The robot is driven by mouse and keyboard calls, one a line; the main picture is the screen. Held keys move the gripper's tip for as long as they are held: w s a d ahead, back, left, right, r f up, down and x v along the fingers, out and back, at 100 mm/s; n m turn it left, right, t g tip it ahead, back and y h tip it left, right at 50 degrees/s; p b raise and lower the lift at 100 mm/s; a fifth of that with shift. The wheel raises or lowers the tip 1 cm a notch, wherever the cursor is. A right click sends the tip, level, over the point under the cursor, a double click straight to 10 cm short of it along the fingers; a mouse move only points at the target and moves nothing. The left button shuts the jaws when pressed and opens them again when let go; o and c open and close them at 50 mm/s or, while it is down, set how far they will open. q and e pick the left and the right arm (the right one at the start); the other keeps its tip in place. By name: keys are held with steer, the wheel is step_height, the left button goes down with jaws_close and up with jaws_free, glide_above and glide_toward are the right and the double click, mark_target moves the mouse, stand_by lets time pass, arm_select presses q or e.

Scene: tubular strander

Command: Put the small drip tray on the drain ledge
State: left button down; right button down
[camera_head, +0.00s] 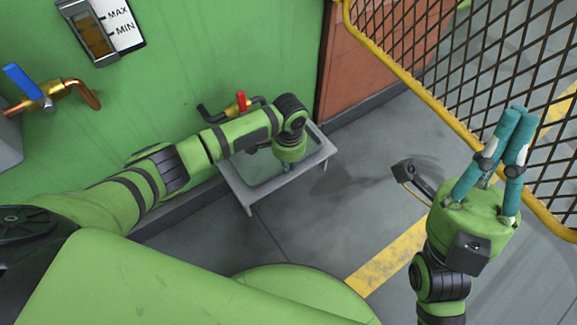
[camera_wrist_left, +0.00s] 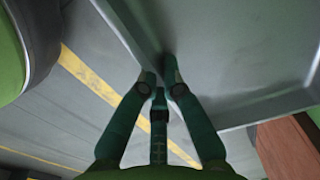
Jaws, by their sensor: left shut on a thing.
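In the left wrist view a grey metal tray (camera_wrist_left: 235,60) with a raised rim fills the upper right. My left gripper (camera_wrist_left: 160,78) is shut on its edge near the left side. In the head view my left gripper (camera_head: 287,168) points down over a grey rimmed surface (camera_head: 237,177) on legs, low against the green wall. I cannot tell there which part is the drip tray and which the drain ledge, nor whether they touch; my arm hides part. My right gripper (camera_head: 518,112) is raised at the right, its fingers together and empty.
A red-handled tap (camera_head: 241,101) sits on the green wall (camera_head: 215,60) just above the grey surface. A blue-handled tap (camera_head: 25,82) and a level gauge (camera_head: 97,28) are further left. A yellow-framed mesh fence (camera_head: 462,132) stands close to my right gripper. Floor (camera_head: 340,215) between is clear.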

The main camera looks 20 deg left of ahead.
arm_select(q)
steer(key=shift+r, duration=0.15)
steer(key=shift+f, duration=0.2)
steer(key=c, duration=1.4)
jaws_free()
